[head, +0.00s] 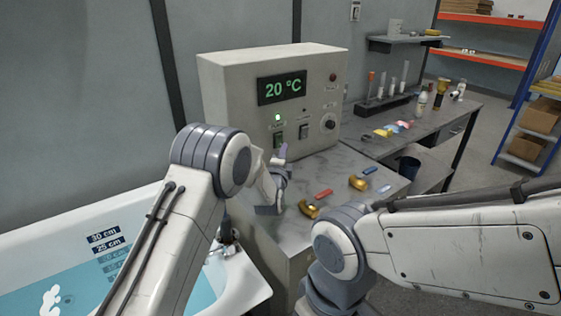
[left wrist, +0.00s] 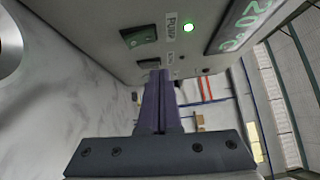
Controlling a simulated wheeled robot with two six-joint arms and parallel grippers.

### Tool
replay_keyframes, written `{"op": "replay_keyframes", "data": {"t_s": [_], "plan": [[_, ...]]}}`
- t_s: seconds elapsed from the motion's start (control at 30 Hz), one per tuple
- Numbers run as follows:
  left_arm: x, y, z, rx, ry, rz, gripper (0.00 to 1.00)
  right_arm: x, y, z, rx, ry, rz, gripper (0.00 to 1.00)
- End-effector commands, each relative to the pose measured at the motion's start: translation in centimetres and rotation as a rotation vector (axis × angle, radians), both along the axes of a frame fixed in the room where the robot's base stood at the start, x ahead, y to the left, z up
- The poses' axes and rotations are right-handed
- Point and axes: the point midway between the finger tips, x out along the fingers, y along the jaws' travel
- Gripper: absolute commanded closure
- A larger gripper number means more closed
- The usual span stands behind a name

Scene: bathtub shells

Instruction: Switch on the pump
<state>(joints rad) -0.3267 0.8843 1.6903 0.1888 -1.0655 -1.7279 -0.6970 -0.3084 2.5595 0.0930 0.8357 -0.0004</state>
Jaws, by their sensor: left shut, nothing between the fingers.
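The pale control box (head: 230,110) stands on the grey bench and its display (head: 282,87) reads 20 °C. A green lamp (head: 278,117) is lit above the left switch (head: 277,140). In the left wrist view the lit lamp (left wrist: 187,28) sits beside the label PUMP (left wrist: 172,25), in line with the pump switch (left wrist: 138,36). My left gripper (head: 284,152) is shut and empty, close to the panel below the switches. Its closed fingers (left wrist: 158,75) point at the panel near the second switch (left wrist: 150,62); contact cannot be told. My right gripper is out of view.
Brass valves with a red handle (head: 316,203) and a blue handle (head: 362,179) lie on the bench right of my left gripper. A bathtub (head: 255,290) with water is at lower left. A side table (head: 440,128) with bottles stands behind right.

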Motion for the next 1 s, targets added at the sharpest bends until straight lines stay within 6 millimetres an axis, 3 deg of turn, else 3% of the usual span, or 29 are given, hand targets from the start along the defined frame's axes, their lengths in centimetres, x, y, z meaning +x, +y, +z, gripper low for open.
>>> {"op": "replay_keyframes", "data": {"t_s": [0.1, 0.3, 0.8, 1.0], "plan": [[-2.1, 0.0, 0.2, -0.001, -0.003, -0.004, 1.00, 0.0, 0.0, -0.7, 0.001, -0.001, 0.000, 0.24], [-4.6, 0.6, 0.5, -0.001, -0.002, -0.002, 1.00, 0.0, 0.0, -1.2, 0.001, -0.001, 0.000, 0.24], [-5.5, 0.9, 0.7, -0.004, 0.001, -0.001, 1.00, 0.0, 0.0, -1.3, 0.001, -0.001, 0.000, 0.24], [-7.7, -1.3, 1.1, -0.137, 0.172, -0.062, 1.00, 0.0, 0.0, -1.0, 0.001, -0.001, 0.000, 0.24]]}}
